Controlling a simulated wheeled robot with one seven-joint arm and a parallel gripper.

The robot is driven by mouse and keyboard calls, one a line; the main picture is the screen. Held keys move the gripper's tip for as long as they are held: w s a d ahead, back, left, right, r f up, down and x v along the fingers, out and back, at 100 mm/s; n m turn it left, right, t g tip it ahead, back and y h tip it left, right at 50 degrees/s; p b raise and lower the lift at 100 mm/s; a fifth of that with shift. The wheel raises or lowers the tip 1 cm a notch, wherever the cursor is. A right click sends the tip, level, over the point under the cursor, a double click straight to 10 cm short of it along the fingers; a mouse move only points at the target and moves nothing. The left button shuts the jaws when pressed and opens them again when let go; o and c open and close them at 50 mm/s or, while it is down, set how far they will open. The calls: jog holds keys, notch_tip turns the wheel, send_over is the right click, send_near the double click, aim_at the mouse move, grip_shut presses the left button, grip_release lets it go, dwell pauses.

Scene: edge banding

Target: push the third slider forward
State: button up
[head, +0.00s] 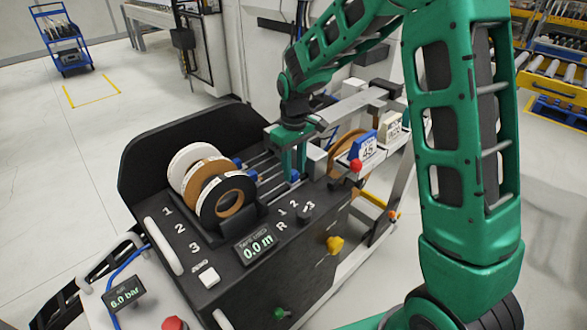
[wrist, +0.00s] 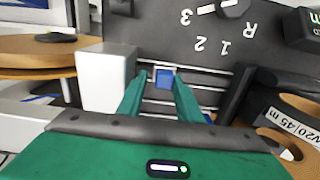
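Three blue slider knobs sit on metal rails beside the spools. Two of them, the far knob (head: 238,162) and the middle knob (head: 252,175), are at the spool end of their rails. The third slider's knob (head: 294,176) appears farther along its rail, away from the spools. My gripper (head: 290,168) points down over this knob. In the wrist view the blue knob (wrist: 164,79) lies between my two green fingertips, with a small gap on its left side. The fingers look open around it; contact on the right side is unclear.
Three tape spools (head: 229,195) stand left of the rails. A black panel (head: 190,240) carries numbers, a selector knob (head: 305,213) and a display (head: 258,244) reading 0.0 m. A light grey block (wrist: 106,80) stands close beside my finger. A blue-and-white box (head: 363,148) stands to the right.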

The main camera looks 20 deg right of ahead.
aim_at(294, 170)
dwell(0.3)
jog(key=shift+r, duration=0.1)
notch_tip(294, 170, up, 10)
jog(key=shift+r, duration=0.25)
dwell(0.3)
